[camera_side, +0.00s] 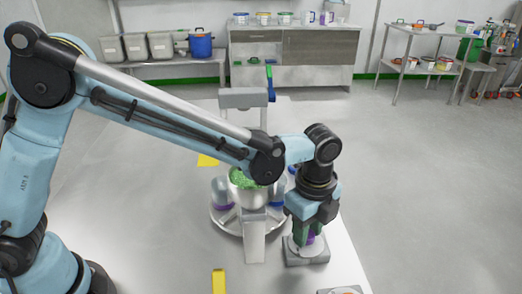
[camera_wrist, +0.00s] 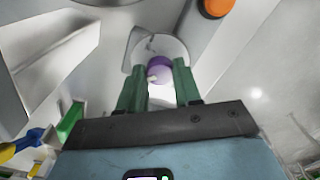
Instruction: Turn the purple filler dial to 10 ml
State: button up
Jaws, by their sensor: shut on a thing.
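The purple dial (camera_side: 311,238) is mostly hidden behind my fingers in the side view. It sits over a pale round plate on a grey square base (camera_side: 306,257) at the right of the table. In the wrist view the purple dial (camera_wrist: 161,71) shows between my two green fingers, with a small pale mark on it. The pale disc (camera_wrist: 177,47) lies around it. My gripper (camera_side: 308,234) points down and is shut on the dial, with one finger on each side in the wrist view (camera_wrist: 160,78). I cannot read the dial's scale or setting.
A steel vessel with green granules (camera_side: 246,179) stands on a round platform (camera_side: 228,222) close left of my gripper. Yellow pieces (camera_side: 218,280) lie on the table. An orange round part (camera_wrist: 217,7) shows in the wrist view. The table's left side has free room.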

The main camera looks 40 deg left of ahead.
jog(key=shift+n, duration=0.5)
jog(key=o, duration=1)
jog(key=shift+o, duration=0.2)
notch_tip(320, 180, up, 12)
